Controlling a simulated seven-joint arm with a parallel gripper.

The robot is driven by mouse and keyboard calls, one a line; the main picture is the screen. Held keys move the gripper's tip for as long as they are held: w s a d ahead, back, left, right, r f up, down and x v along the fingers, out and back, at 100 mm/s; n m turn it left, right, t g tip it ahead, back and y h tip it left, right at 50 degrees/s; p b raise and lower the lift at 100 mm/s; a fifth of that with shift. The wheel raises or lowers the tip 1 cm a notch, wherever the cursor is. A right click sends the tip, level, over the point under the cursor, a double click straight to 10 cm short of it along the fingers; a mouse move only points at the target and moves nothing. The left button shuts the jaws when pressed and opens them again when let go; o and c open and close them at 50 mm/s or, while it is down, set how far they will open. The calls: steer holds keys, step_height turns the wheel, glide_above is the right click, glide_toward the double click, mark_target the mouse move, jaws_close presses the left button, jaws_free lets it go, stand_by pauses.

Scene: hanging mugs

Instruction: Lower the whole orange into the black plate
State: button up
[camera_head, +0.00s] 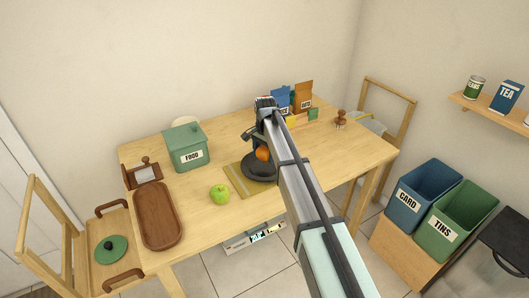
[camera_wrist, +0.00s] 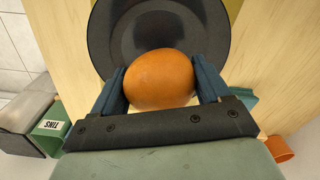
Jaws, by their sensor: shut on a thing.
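The orange (camera_head: 263,154) is whole and round. In the wrist view the orange (camera_wrist: 159,79) sits between the two blue fingers of my gripper (camera_wrist: 161,85), which is shut on it. The black plate (camera_head: 257,173) lies on a yellow mat on the table. In the wrist view the plate (camera_wrist: 112,27) is behind the orange, which covers part of its near side. In the head view the orange appears over the plate, and my arm hides the plate's right side. I cannot tell how large the gap between orange and plate is.
A green apple (camera_head: 220,194) lies left of the mat (camera_head: 238,180). A green FOOD box (camera_head: 187,147) and a brown wooden tray (camera_head: 158,215) stand further left. Several packets (camera_head: 303,94) stand at the back right. The table's right part (camera_head: 350,148) is mostly clear.

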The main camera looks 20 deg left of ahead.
steer(key=shift+f, duration=2.3)
stand_by(1.6)
steer(key=o, duration=1.1)
steer(key=shift+o, duration=0.2)
